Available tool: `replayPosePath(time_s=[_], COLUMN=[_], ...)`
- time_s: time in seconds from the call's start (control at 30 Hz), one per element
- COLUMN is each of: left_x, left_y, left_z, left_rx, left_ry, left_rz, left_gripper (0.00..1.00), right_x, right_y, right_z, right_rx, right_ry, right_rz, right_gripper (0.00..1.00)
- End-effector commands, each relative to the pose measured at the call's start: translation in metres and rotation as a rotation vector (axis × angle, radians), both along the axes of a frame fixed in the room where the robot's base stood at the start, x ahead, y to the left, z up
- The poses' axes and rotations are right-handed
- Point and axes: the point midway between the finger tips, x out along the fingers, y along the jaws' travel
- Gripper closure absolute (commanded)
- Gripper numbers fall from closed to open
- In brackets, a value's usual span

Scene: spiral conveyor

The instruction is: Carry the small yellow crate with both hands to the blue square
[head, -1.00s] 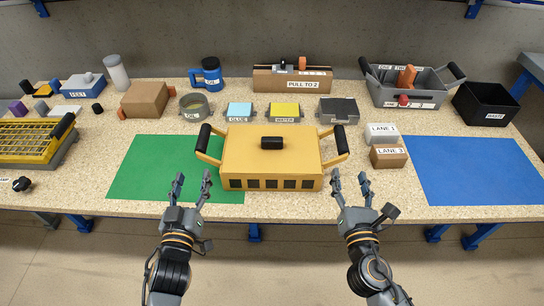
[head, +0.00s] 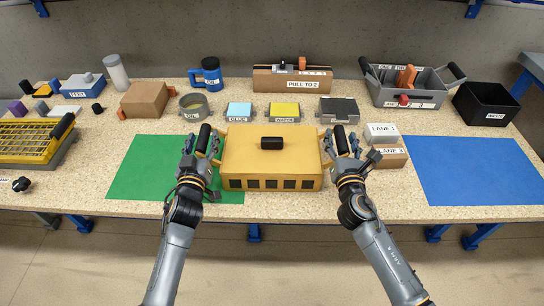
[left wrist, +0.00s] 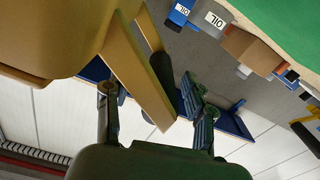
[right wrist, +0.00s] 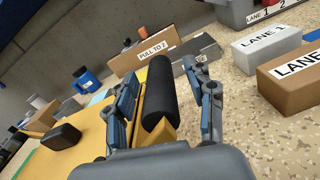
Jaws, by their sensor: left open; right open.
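The small yellow crate (head: 270,160) stands on the bench in the head view, its left part over the green square (head: 140,172). It has a black grip on top and a black-sleeved handle on each side. The blue square (head: 475,170) lies at the right and is bare. My left gripper (head: 203,148) is open at the crate's left handle; the left wrist view shows the black handle (left wrist: 161,70) between its fingers. My right gripper (head: 342,148) is open at the right handle; the right wrist view shows that black handle (right wrist: 160,92) between its fingers.
White and brown lane boxes (head: 390,157) stand between the crate and the blue square. A grey tote (head: 408,88) and a black bin (head: 485,104) stand behind the blue square. Small containers (head: 285,112) line up behind the crate. A yellow rack (head: 30,140) stands at the far left.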

Motion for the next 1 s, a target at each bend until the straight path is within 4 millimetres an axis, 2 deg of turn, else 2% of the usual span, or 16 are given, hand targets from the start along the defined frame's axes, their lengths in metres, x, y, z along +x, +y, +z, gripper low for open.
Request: replayPosePath(time_s=[0.3, 0.57, 1.0], left_x=[0.0016, 0.0015, 0.0017], left_y=[0.0001, 0.0001, 0.0000], left_z=[-0.0005, -0.0004, 0.0037], left_rx=[0.000, 0.000, 0.000], left_ry=[0.001, 0.001, -0.003], left_rz=[0.000, 0.000, 0.000], left_gripper=[0.46, 0.99, 1.00], right_x=[0.0017, 0.0015, 0.0018], right_y=[-0.0001, -0.0001, -0.0002], right_z=[-0.0004, -0.0003, 0.0035], right_rx=[0.001, 0.001, 0.001], right_ry=[0.001, 0.001, -0.002], right_rz=[0.000, -0.001, 0.000], right_gripper=[0.46, 0.99, 1.00])
